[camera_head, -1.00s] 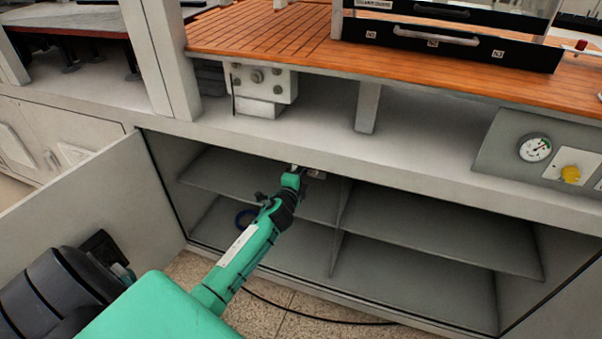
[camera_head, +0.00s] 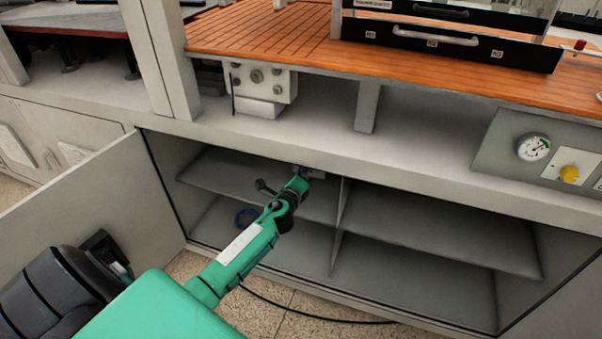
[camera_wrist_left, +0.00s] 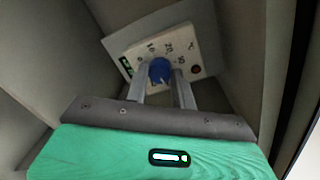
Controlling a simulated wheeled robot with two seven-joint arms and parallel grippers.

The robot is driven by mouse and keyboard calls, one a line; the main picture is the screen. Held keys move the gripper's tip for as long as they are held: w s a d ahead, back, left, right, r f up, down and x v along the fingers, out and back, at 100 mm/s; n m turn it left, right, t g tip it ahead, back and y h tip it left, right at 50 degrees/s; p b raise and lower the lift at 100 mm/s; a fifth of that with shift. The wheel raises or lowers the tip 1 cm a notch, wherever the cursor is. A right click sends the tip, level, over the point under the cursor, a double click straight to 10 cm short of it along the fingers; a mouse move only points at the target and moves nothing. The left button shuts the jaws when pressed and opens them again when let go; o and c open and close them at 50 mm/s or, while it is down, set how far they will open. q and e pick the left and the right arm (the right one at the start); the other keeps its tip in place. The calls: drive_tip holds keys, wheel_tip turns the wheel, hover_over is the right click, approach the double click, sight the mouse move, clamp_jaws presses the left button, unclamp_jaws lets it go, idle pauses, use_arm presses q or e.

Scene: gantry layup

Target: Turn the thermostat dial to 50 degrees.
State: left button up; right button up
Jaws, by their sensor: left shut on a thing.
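The thermostat (camera_wrist_left: 132,46) is a pale plate with a blue dial (camera_wrist_left: 160,69) and numbers printed around it, inside the cabinet. My left gripper (camera_wrist_left: 161,80) is shut on the blue dial, one finger at each side. In the head view my left gripper (camera_head: 304,178) reaches under the cabinet's top edge, and only a bit of the thermostat (camera_head: 318,174) shows beyond it; the dial is hidden there. My right gripper is not in view.
The open cabinet has grey shelves (camera_head: 440,231) and a middle divider around my arm. A blue ring (camera_head: 245,217) lies at the lower left. The cabinet door (camera_head: 90,220) stands open at left. A gauge (camera_head: 533,148) and yellow knob (camera_head: 569,174) are on the right panel.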

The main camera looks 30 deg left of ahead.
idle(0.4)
use_arm(q)
drive_tip(key=o, duration=1)
drive_tip(key=v, duration=1.3)
drive_tip(key=shift+s, duration=0.4)
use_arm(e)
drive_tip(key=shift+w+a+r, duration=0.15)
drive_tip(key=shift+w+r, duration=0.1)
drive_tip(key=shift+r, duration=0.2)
use_arm(q)
drive_tip(key=shift+d, duration=0.15)
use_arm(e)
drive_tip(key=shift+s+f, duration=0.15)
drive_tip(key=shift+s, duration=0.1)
